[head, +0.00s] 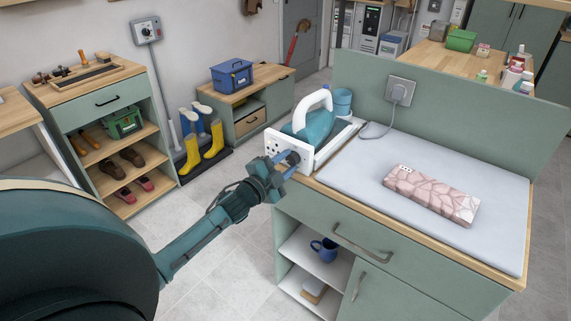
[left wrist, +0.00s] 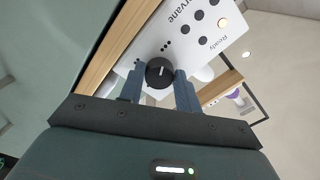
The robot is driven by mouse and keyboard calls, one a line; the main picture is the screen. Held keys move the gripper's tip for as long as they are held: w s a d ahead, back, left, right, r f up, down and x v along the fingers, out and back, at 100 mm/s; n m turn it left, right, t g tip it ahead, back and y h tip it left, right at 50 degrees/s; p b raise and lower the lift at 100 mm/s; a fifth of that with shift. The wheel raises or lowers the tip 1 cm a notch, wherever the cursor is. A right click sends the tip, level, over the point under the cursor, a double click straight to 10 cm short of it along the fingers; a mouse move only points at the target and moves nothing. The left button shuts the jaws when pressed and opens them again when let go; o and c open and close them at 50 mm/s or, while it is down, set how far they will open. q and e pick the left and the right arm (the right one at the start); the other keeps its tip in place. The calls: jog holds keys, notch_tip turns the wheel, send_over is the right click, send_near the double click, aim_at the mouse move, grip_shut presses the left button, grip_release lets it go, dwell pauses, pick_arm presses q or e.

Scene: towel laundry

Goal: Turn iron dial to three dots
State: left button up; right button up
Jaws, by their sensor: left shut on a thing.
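The iron (head: 318,122), teal with a white handle, rests in a white station on the left end of the counter. The station's front panel (head: 273,146) faces my left arm. In the left wrist view the black dial (left wrist: 159,71) has a short white pointer line and small dot marks (left wrist: 165,47) near its rim. Which mark the pointer meets is hard to tell. My left gripper (head: 287,164) is shut on the dial, one finger on each side; in the left wrist view the fingers (left wrist: 159,88) flank it. My right gripper is out of view.
A folded pink patterned towel (head: 432,193) lies on the grey ironing mat (head: 350,175). A cord runs from the wall socket (head: 399,91) behind the mat. A blue cup (head: 342,101) stands behind the station.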

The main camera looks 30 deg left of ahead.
pick_arm(q)
jog(key=o, duration=1)
jog(key=shift+c, duration=0.2)
jog(key=s+a+b, duration=0.1)
jog(key=s, duration=1.2)
jog(key=s+d+f+n+g, duration=0.2)
jog(key=s+d+f+n, duration=0.1)
jog(key=d, duration=0.4)
jog(key=s+d+f+n+g+h, duration=0.1)
jog(key=s+d+f+n+g, duration=0.2)
jog(key=s+d+f, duration=0.3)
jog(key=s+d+f+n+g, duration=0.2)
jog(key=s+d+f+n, duration=0.2)
jog(key=d, duration=0.5)
notch_tip(320, 180, down, 2)
jog(key=shift+s+d+f+h, duration=0.1)
jog(key=shift+s+d+h, duration=0.25)
jog(key=shift+s, duration=0.3)
